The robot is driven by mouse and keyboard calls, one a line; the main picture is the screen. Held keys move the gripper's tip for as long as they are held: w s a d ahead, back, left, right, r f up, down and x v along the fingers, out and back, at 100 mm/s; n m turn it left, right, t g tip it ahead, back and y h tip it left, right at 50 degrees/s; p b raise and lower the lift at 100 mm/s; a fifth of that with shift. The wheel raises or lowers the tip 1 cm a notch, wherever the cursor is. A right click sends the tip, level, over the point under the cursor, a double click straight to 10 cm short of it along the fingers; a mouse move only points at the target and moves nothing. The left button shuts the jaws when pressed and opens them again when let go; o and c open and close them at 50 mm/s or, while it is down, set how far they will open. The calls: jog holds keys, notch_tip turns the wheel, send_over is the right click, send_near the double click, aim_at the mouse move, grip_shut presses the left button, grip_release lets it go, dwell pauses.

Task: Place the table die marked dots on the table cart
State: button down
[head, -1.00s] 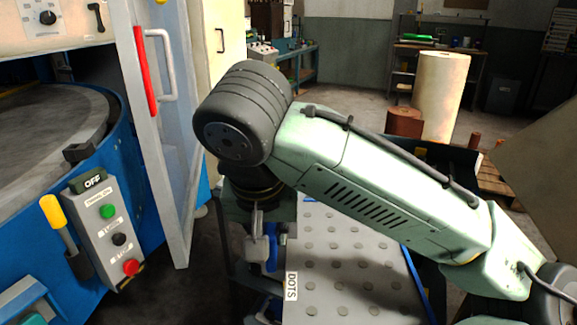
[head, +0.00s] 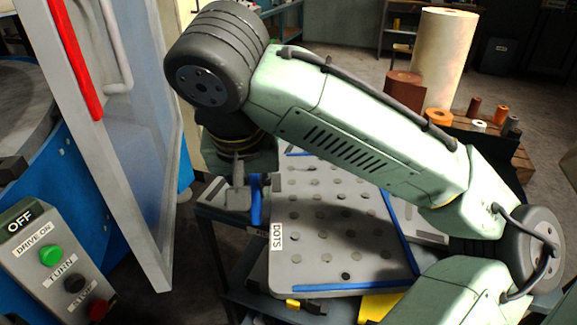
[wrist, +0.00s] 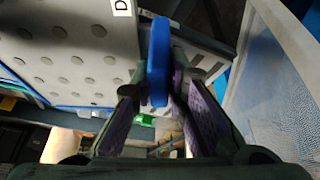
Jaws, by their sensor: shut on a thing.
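The table die marked DOTS (head: 325,225) is a flat grey plate with rows of round spots and a white DOTS label on its left edge. It lies level over the table cart (head: 250,297), whose top is mostly hidden under it. Whether the die touches the cart top I cannot tell. My gripper (head: 240,187) is at the die's left side, below my dark wrist. In the wrist view my gripper (wrist: 160,90) is shut on the die's upright blue handle (wrist: 159,45), with the die (wrist: 70,50) to the left.
A grey machine door (head: 125,150) with a red strip stands open close on the left. A control box (head: 55,262) marked OFF is at lower left. A large cream roll (head: 440,60) and several small cylinders stand behind my arm at the right. Yellow items show low on the cart.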

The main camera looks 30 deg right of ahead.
jog(key=w+d+f+p, duration=0.1)
jog(key=w, duration=0.4)
jog(key=w+d+f+p, duration=0.1)
jog(key=w+d, duration=0.1)
jog(key=w, duration=0.3)
jog(key=w+d+f+p, duration=0.1)
jog(key=w+p, duration=0.1)
jog(key=w, duration=0.3)
jog(key=shift+w+d+f, duration=0.25)
jog(key=shift+w+d, duration=0.05)
jog(key=shift+f, duration=0.7)
jog(key=c, duration=1.8)
grip_release()
jog(key=shift+f, duration=0.15)
jog(key=shift+c, duration=0.2)
jog(key=shift+o, duration=1.3)
jog(key=shift+r, duration=0.25)
jog(key=b+v, duration=0.1)
jog(key=v, duration=1.1)
